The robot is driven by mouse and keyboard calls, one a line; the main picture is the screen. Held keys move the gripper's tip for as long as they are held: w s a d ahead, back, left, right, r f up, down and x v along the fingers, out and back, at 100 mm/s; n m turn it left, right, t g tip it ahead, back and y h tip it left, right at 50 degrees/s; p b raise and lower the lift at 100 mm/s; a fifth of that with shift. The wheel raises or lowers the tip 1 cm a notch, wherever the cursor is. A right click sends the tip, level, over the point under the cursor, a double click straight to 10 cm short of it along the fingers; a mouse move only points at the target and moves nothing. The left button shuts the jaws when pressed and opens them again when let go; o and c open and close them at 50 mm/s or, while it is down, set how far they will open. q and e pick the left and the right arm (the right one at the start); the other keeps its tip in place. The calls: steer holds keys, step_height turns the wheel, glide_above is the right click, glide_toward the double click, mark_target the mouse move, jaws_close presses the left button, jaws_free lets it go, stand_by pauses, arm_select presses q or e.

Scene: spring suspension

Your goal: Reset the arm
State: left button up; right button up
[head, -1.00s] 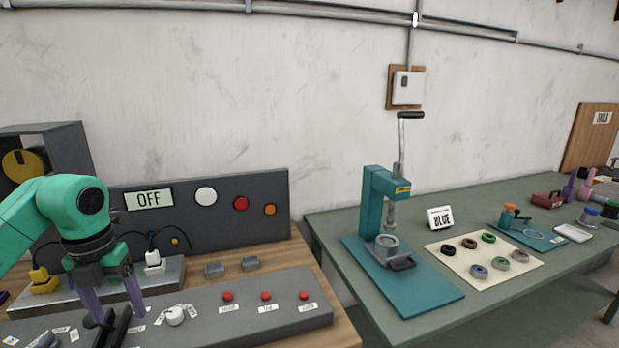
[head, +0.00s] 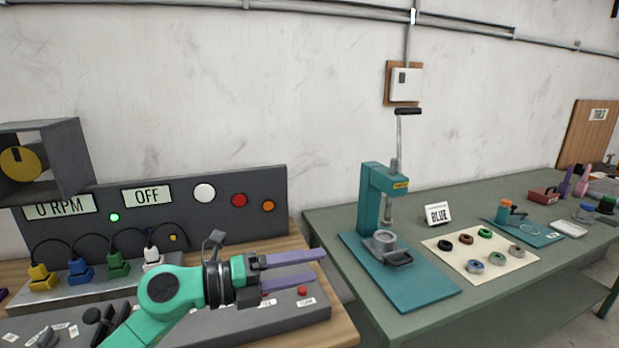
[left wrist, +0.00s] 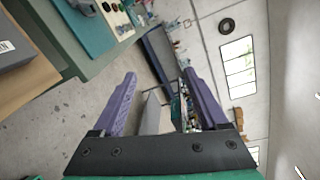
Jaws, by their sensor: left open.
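My left arm is green with purple fingers. In the head view my left gripper (head: 295,268) is open and empty, its fingers pointing right over the right part of the grey control panel (head: 225,323). In the left wrist view the left gripper (left wrist: 160,85) shows its two fingers spread wide with nothing between them; beyond them are the floor and the far room. My right gripper is not in view.
The control board (head: 245,195) shows "OFF" and "0 RPM". Several coloured plugs stand before it, including a yellow one (head: 40,278).

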arm_select(q)
steer(key=w+a+r+n+t+y, duration=0.35)
steer(key=a+n+t, duration=0.25)
steer(key=n+t, duration=0.65)
steer(key=w+a+f+n+y, duration=0.2)
steer(key=a+f+n+y, duration=0.2)
steer(key=a+n+y, duration=0.45)
steer(key=s+a+f+n+g+y, duration=0.2)
steer(key=a+f+n, duration=0.15)
steer(key=f, duration=0.25)
steer(key=s+a+f+n+g+y, duration=0.1)
steer(key=a+f+n+g+y, duration=0.1)
steer(key=f+n, duration=0.35)
steer(key=s+a+f+n+g, duration=0.2)
steer(key=s+f+n+g, duration=0.2)
steer(key=s+f+g, duration=1.25)
steer(key=s+f+t, duration=0.2)
steer(key=s+f, duration=0.2)
steer(key=f, duration=1)
steer(key=s+f+t, duration=0.2)
steer(key=s+f, duration=0.2)
steer(key=f, duration=1)
steer(key=s+a+f+g, duration=0.1)
steer(key=s+a+f, duration=0.2)
steer(key=s+f, duration=0.9)
steer(key=s, duration=0.3)
steer(key=shift+s+f+m, duration=0.2)
steer(key=shift+s+m, duration=0.15)
steer(key=shift+m, duration=0.05)
